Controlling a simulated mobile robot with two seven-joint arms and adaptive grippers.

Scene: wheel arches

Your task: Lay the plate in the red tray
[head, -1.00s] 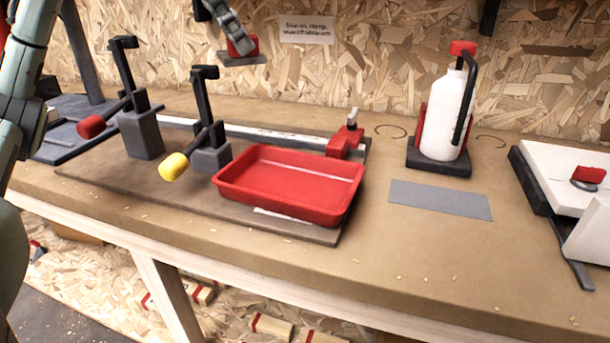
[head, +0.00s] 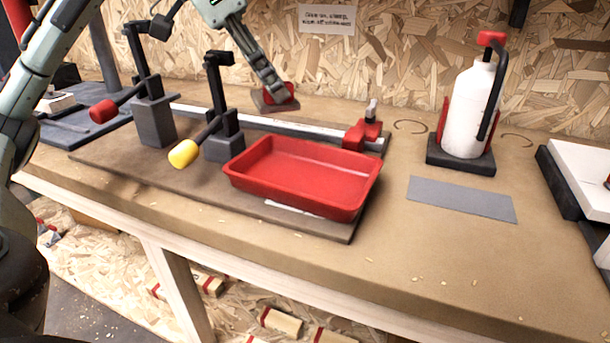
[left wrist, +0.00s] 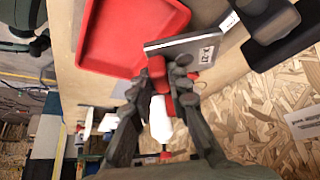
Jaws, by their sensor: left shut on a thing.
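The red tray (head: 303,175) is empty and stands on a brown board on the bench. It also shows at the top of the left wrist view (left wrist: 125,35). My left gripper (head: 276,88) is shut on the red handle of a small grey plate (head: 264,104). In the head view the plate appears behind the tray, past the rail. In the left wrist view, my left gripper (left wrist: 164,82) holds the plate (left wrist: 190,47), labelled X-21, which overlaps the tray's edge in the picture. I cannot tell its exact height. My right gripper is out of view.
Two dark toggle clamps, with a red grip (head: 103,111) and a yellow grip (head: 184,153), stand left of the tray. A rail with a red stop (head: 362,135) runs behind it. A white bottle (head: 468,110) and grey strip (head: 461,199) are at the right.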

